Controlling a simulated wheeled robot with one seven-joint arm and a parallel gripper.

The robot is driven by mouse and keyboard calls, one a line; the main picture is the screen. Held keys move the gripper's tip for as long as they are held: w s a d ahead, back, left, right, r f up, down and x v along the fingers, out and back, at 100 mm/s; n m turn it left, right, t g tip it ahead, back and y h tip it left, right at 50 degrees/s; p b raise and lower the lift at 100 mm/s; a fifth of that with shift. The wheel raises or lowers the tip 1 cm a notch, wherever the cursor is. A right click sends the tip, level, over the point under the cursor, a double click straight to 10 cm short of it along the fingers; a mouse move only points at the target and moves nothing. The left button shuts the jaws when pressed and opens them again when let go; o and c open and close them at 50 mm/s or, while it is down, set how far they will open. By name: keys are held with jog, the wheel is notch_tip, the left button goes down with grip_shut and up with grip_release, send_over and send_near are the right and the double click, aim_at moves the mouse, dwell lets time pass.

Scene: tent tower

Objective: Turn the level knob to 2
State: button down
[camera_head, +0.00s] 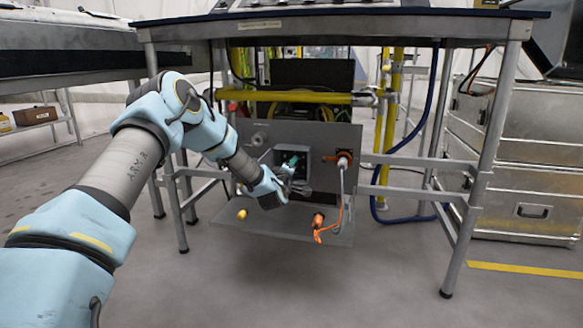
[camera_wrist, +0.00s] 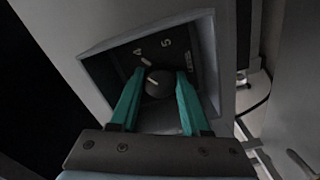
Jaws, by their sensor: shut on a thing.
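The level knob (camera_wrist: 158,84) is a dark round knob with a light pointer line, set in a square recessed box (camera_wrist: 98,68). Dial markings sit around it; a 5 is readable beyond it, with another mark to its left that looks like a 4. A 2 cannot be made out. My gripper (camera_wrist: 159,80) has its two teal fingers on either side of the knob, shut on it. In the head view my gripper (camera_head: 296,160) reaches into the recessed box (camera_head: 312,152) on the grey panel; the knob is hidden there.
A yellow cap (camera_head: 242,214) and an orange plug (camera_head: 318,220) are on the panel's lower shelf (camera_head: 280,226). A yellow bar (camera_head: 300,98) crosses above. Table legs (camera_head: 485,150) stand at both sides.

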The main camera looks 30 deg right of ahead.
jog(key=n, duration=0.6)
jog(key=shift+a, duration=0.1)
jog(key=n+b, duration=0.1)
jog(key=n, duration=0.4)
jog(key=shift+n, duration=0.4)
jog(key=n+b, duration=0.1)
jog(key=n, duration=0.4)
jog(key=shift+w+b, duration=0.1)
jog(key=shift+b, duration=0.3)
jog(key=n+b, duration=0.2)
jog(key=n, duration=0.3)
jog(key=shift+n+h, duration=0.3)
jog(key=shift+c, duration=1.8)
grip_release()
jog(key=shift+r, duration=0.1)
